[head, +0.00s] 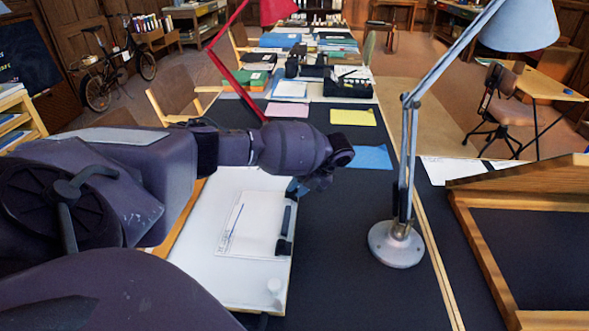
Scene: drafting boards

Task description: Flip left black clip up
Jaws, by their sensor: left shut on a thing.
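A white drafting board (230,285) with a wooden edge lies on the dark desk in front of me. A black clip (285,222) runs along its right side, beside a white sheet (251,226) with a blue pen line. My left gripper (297,188) comes in from the left, above the board's far right corner. It is shut at the far end of the black clip. The fingertips are small and partly hidden by the wrist, so the exact contact is hard to see. My right gripper is out of view.
A grey lamp (396,243) stands on the desk to the right of my gripper. A wooden-framed board (490,240) is at the far right. Blue (370,157) and yellow (352,117) sheets lie beyond my wrist. The dark desk between board and lamp is clear.

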